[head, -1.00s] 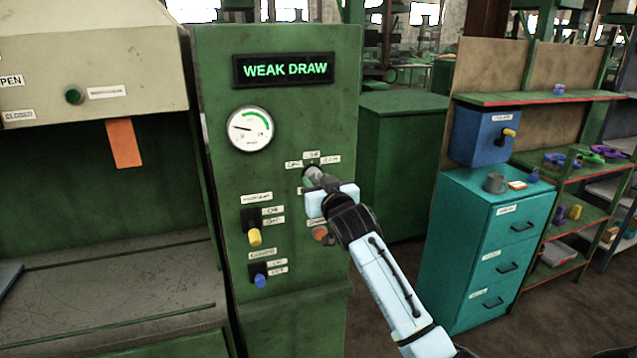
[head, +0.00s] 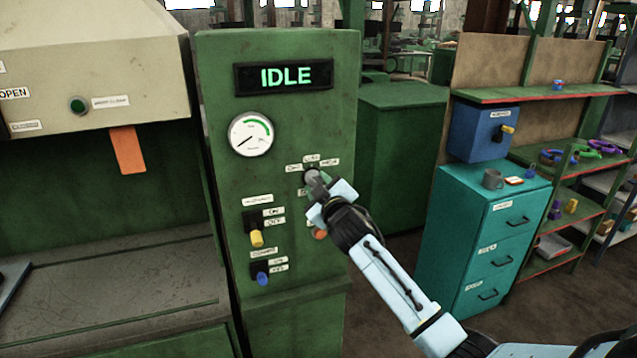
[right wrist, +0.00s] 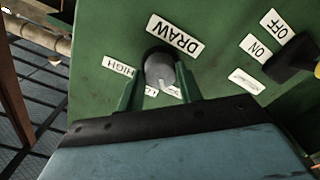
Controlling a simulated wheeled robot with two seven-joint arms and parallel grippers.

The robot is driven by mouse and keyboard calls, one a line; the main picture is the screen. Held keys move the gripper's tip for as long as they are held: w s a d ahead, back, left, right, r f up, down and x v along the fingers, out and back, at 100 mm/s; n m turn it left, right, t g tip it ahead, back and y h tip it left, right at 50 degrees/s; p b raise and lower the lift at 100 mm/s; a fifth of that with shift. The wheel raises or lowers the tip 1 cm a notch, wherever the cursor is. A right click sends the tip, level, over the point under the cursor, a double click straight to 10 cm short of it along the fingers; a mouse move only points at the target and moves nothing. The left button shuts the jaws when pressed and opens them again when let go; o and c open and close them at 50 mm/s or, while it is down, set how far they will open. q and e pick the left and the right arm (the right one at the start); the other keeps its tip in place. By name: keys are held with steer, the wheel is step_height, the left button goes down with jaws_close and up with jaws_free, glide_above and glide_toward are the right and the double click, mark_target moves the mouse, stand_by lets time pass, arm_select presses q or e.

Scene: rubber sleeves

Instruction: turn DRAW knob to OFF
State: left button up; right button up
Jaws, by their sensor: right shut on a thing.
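The DRAW knob (head: 312,178) is on the green control panel (head: 285,330), below small position labels. In the right wrist view the grey knob (right wrist: 160,68) sits beside the DRAW label (right wrist: 174,36) and the HIGH label (right wrist: 120,67). My right gripper (head: 315,185) is shut on the knob, with a green finger (right wrist: 129,92) on each side of it. The gripper hides part of the other labels. The display (head: 284,77) reads IDLE, and the gauge (head: 251,133) needle points to the lower left. My left gripper is not in view.
A yellow-handled switch (head: 256,238) and a blue-handled switch (head: 262,278) are on the panel left of my right gripper. An orange button (head: 320,234) is close below it. A teal drawer cabinet (head: 470,240) stands to the right.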

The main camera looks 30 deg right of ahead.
steer(key=shift+n, duration=0.5)
steer(key=o, duration=1)
steer(key=b+v, duration=0.1)
steer(key=v, duration=1.2)
steer(key=shift+s, duration=0.2)
